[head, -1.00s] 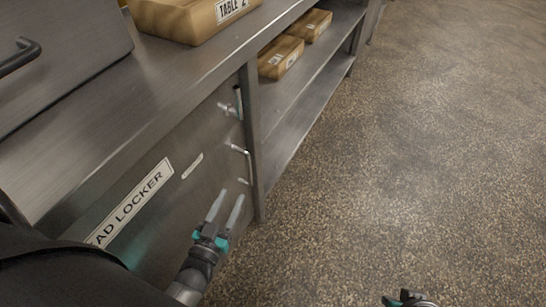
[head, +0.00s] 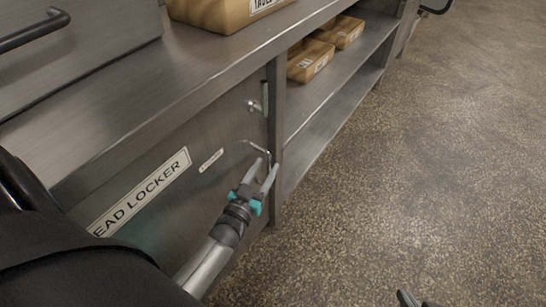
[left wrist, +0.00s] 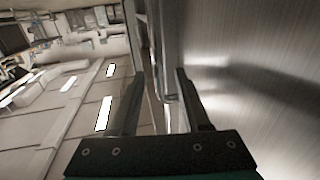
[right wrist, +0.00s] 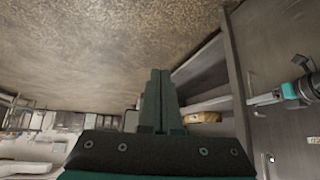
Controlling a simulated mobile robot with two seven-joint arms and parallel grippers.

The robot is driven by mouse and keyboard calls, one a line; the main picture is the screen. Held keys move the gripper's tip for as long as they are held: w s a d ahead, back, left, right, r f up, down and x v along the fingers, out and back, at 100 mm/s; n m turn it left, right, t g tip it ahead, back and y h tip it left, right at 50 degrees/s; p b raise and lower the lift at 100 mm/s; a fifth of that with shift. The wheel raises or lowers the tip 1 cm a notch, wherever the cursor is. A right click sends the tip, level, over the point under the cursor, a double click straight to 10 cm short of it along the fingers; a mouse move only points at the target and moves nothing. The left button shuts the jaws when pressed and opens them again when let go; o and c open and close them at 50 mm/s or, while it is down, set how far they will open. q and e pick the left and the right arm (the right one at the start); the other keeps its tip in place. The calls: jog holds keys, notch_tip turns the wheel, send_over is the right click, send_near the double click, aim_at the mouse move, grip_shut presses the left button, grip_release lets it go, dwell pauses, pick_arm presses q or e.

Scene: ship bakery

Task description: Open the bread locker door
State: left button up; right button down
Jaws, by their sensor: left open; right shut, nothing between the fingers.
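The bread locker door (head: 215,187) is a grey steel panel with a "BREAD LOCKER" label (head: 140,193), partly covered by my arm; it looks shut. A bar handle (head: 258,149) is near its right edge, with a small latch (head: 254,105) above. My left gripper (head: 266,163) is open, its fingertips at the handle's lower part. The left wrist view shows its spread fingers (left wrist: 160,72) beside the steel face.
A steel counter (head: 150,85) runs above the door, with a wrapped loaf (head: 215,12) on it. Right of the door, a frame post (head: 276,130) borders open shelves with wrapped loaves (head: 310,62). The speckled floor (head: 420,170) to the right is clear.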

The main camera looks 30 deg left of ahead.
aim_at(267, 165)
pick_arm(q)
jog(key=shift+w+a+b, duration=0.2)
jog(key=shift+w+b, duration=0.45)
jog(key=shift+w, duration=1)
jog(key=shift+w+a+b, duration=0.15)
jog(key=shift+w+b, duration=0.3)
jog(key=shift+w, duration=0.6)
pick_arm(e)
jog(key=shift+w+a+r+t+y, duration=0.1)
jog(key=shift+w+a+t+y, duration=0.35)
jog(key=shift+a+t, duration=0.3)
jog(key=shift+w+a+r+t+y, duration=0.1)
jog(key=shift+w+a+t+y, duration=0.3)
jog(key=shift+a+t, duration=0.3)
jog(key=shift+w+a+r+t+y, duration=0.1)
jog(key=shift+w+a+t+y, duration=0.35)
jog(key=shift+a, duration=0.45)
pick_arm(q)
grip_shut()
